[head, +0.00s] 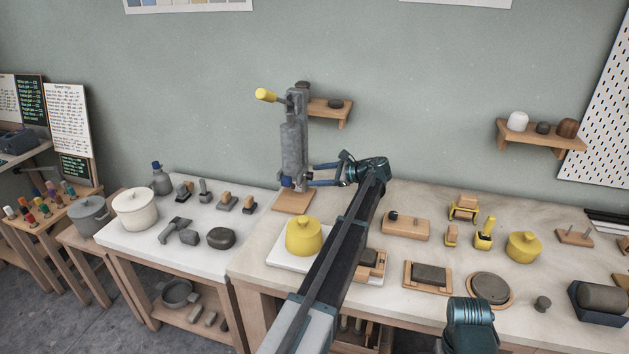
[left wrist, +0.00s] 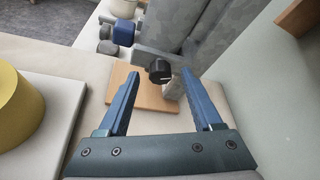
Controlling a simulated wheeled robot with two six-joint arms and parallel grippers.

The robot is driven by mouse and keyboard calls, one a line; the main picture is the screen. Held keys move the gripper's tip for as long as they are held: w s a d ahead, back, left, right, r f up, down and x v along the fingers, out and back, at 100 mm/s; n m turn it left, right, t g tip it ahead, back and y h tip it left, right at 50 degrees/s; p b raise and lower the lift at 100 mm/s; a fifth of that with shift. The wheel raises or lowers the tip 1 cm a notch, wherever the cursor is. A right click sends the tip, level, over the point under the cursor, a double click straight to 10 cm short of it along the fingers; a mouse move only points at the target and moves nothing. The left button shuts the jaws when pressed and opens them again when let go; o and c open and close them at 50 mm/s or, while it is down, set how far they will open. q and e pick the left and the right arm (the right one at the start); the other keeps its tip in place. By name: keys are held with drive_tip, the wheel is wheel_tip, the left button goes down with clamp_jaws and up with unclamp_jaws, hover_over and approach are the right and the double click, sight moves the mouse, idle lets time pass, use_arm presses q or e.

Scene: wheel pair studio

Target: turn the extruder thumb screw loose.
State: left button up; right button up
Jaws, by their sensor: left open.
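The grey extruder (head: 294,150) stands upright on a wooden base (head: 291,203) at the table's back left corner, with a yellow-ended lever (head: 267,95) at its top. In the left wrist view, a black knob with a white mark, seemingly the thumb screw (left wrist: 159,71), sits by the grey body (left wrist: 185,30). My left gripper (head: 311,176) is beside the extruder's lower part. In the left wrist view its jaws (left wrist: 160,76) are open, with the black knob between the fingertips, seemingly just beyond them. Contact does not show. My right gripper is out of view.
A blue part (left wrist: 123,32) sits close to the left finger in the wrist view. A yellow lidded pot (head: 304,236) stands on a white slab in front of the extruder. Wooden blocks and a yellow pot (head: 523,247) occupy the table's right side. The wall is close behind.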

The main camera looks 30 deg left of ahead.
use_arm(q)
drive_tip(key=shift+a+f, duration=0.25)
drive_tip(key=shift+a, duration=0.45)
clamp_jaws()
